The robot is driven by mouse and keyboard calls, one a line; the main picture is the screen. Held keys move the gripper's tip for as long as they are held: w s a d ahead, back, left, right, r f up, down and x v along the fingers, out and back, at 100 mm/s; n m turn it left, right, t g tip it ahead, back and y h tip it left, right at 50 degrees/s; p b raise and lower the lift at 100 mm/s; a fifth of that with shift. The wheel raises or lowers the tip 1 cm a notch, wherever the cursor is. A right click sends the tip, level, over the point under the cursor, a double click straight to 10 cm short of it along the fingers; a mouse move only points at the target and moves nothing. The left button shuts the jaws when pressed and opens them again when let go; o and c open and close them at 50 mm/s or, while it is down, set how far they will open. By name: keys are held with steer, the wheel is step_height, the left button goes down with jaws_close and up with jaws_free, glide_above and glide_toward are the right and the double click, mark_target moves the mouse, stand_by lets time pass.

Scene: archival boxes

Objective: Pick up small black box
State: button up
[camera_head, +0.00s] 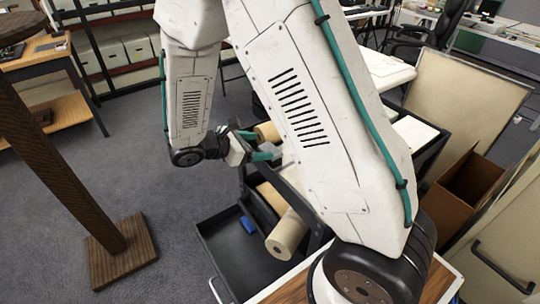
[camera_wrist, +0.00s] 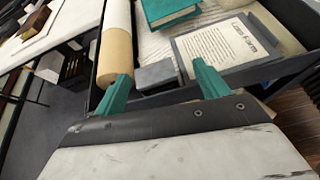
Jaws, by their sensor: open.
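A small dark grey box (camera_wrist: 157,75) lies in the wrist view just beyond and between my fingertips, beside a tan paper roll. It is the thing that best fits the small black box, though it looks grey here. My gripper (camera_wrist: 163,88) has two teal fingers spread wide apart, with nothing held between them. In the head view my gripper (camera_head: 256,146) is at the left side of the dark cart, by its upper level. The box is hard to make out there, and my arm hides much of the cart.
In the wrist view, a tan roll (camera_wrist: 114,58) is left of the box, a teal book (camera_wrist: 170,12) behind it and a printed sheet (camera_wrist: 228,45) to its right. The dark tray rim (camera_wrist: 262,73) runs near my fingers. An open brown box (camera_head: 466,190) stands right.

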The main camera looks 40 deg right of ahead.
mark_target(268, 150)
steer(key=f, duration=0.1)
steer(key=w+f+n, duration=0.1)
steer(key=f+n+t, duration=0.1)
steer(key=shift+w+a+f+h, duration=0.1)
steer(key=shift+w+h, duration=0.15)
steer(key=shift+h, duration=0.15)
steer(key=x, duration=0.7)
steer(key=shift+f, duration=0.3)
steer(key=c, duration=0.6)
